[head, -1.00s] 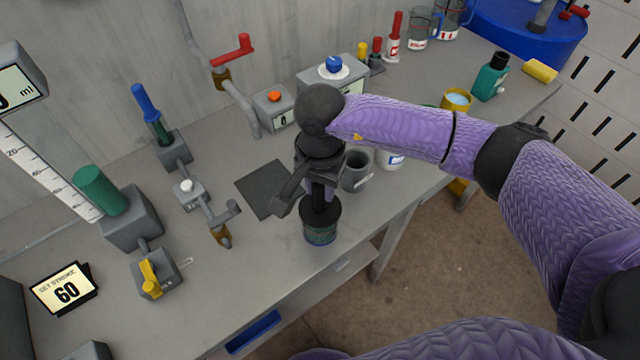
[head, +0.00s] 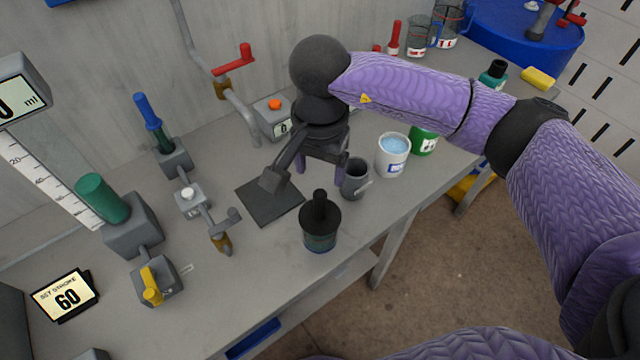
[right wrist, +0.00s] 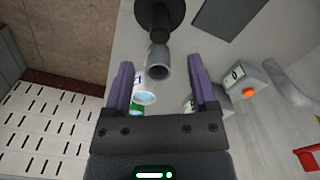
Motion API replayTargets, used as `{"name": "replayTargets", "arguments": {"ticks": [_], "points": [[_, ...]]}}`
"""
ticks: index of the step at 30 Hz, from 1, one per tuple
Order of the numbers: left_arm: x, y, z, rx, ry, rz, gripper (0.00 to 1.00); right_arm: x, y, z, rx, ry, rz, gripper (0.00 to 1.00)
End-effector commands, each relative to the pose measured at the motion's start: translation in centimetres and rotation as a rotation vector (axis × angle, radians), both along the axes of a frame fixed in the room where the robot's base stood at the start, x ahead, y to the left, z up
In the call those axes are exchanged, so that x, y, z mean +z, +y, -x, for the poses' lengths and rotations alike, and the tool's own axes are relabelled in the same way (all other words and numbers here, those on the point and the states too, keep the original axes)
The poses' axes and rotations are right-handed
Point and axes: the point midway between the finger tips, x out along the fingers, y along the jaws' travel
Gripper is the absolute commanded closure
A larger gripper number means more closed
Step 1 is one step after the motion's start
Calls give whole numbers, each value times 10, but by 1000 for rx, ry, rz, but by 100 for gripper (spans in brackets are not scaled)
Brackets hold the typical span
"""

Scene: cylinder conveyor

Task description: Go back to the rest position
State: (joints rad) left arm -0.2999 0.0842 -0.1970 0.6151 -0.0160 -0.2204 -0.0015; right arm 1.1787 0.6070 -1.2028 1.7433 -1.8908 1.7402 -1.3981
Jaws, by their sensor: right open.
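My right gripper (head: 320,165) is open and empty above the bench, in the upper middle of the head view. Its two purple fingers (right wrist: 160,90) stand apart in the right wrist view, with nothing held between them. A dark container with a black knobbed top (head: 320,222) stands upright on the bench in front of the gripper, apart from it. A grey cup (head: 355,180) stands just right of and below the gripper in the head view. My left gripper is not in view.
A dark square mat (head: 268,203) lies left of the container. A white cup with blue contents (head: 392,155) and a green can (head: 424,140) stand to the right. Valves and a green-handled cylinder (head: 102,198) fill the left. The bench (head: 230,300) is clear at the front.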

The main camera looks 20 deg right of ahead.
Motion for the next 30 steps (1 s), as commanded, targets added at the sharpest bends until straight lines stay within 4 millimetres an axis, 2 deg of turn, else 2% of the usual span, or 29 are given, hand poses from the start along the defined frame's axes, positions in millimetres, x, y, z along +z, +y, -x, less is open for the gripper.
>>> {"name": "replayTargets", "arguments": {"ticks": [3, 6, 20, 22, 23, 25, 26, 27, 29, 30], "points": [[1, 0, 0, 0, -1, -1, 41, 19, 0, 0, 0, -2, 1, 26], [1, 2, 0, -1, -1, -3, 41, 25, 0, 0, 0, 0, 0, 26], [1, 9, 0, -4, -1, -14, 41, 25, 0, 0, 0, 1, -1, 26], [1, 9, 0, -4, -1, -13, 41, 22, 8, 3, -1, 9, -38, 26], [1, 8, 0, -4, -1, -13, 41, 19, 17, 7, -2, 21, -85, 26], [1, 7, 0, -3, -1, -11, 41, 14, 58, 24, -26, 81, -297, 26], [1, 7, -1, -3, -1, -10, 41, 15, 82, 35, -53, 128, -430, 26], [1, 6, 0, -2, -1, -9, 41, 24, 118, 54, -115, 219, -644, 26], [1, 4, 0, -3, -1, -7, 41, 59, 166, 77, -282, 424, -1017, 26], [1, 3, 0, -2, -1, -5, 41, 94, 186, 84, -447, 604, -1271, 26]]}}
